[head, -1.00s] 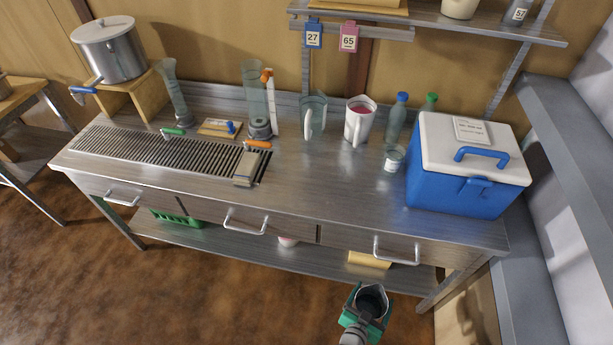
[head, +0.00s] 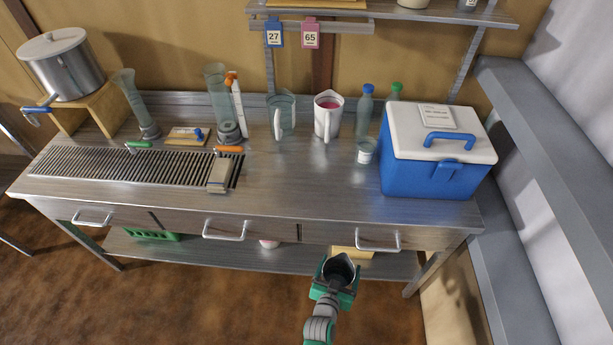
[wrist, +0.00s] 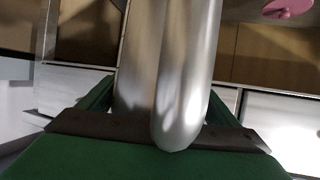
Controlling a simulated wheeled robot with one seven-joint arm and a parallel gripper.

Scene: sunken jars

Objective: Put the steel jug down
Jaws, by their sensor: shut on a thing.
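The steel jug (head: 339,268) is in my gripper (head: 333,286), in front of the bench's right drawer in the head view. It is in the air, apart from the bench, and I look down into its dark open mouth. In the wrist view the jug's shiny handle (wrist: 185,80) rises between the green jaws, which are shut on it. The jug's base is hidden. The steel bench top (head: 300,190) lies beyond and above the gripper in the picture, with a bare stretch at its front middle.
A clear jug (head: 281,115), a white jug with pink contents (head: 327,115) and a small tin (head: 365,152) stand towards the back. A blue cooler (head: 432,165) fills the right end. A slotted drain (head: 120,168) covers the left. Drawer handles (head: 378,246) stick out in front.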

